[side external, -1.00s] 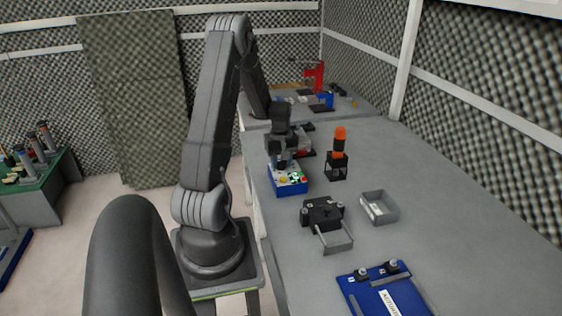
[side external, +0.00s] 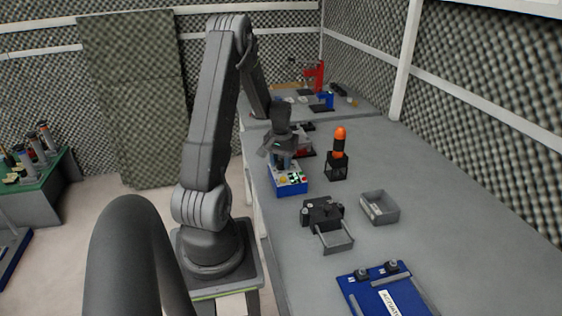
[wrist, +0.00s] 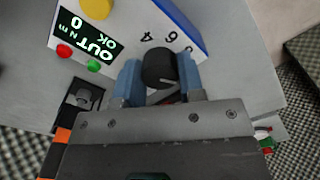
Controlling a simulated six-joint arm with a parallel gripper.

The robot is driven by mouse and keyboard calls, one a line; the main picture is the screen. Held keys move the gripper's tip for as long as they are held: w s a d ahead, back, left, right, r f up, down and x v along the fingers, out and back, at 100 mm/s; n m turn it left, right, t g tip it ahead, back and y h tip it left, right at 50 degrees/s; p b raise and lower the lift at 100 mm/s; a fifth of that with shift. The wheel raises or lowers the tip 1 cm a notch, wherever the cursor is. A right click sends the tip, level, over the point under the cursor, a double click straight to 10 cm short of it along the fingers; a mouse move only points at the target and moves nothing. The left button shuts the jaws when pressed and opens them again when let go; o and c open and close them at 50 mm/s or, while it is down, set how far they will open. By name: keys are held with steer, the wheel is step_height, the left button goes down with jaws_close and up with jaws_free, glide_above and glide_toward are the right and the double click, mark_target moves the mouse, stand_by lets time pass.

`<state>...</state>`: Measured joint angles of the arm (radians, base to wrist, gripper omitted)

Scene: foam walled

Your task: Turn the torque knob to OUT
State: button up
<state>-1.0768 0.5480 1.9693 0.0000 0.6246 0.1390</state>
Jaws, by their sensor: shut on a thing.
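The torque knob (wrist: 159,66) is a round black knob on the pale face of a blue-sided box (wrist: 188,22). My gripper (wrist: 160,78) is shut on the knob, with one blue finger on each side of it. The digits 4, 6 and 8 show beside the knob; its pointer mark is not clear. A dark display (wrist: 86,37) on the box shows OUT, OK, 0 and N m, turned in the picture. In the side external view, the box (side external: 289,190) stands on the bench with my gripper (side external: 282,167) over its back part, which hides the knob.
A yellow button (wrist: 96,8), a red button (wrist: 64,51) and a green button (wrist: 93,66) sit around the display. A black stand with an orange-handled tool (side external: 339,145) is right of the box. A black fixture (side external: 322,213) and a grey tray (side external: 379,208) stand nearer.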

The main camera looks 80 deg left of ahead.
mark_target(281, 161)
steer(key=shift+m, duration=0.4)
steer(key=o, duration=0.9)
step_height(281, 161, up, 14)
steer(key=shift+f, duration=0.1)
stand_by(0.6)
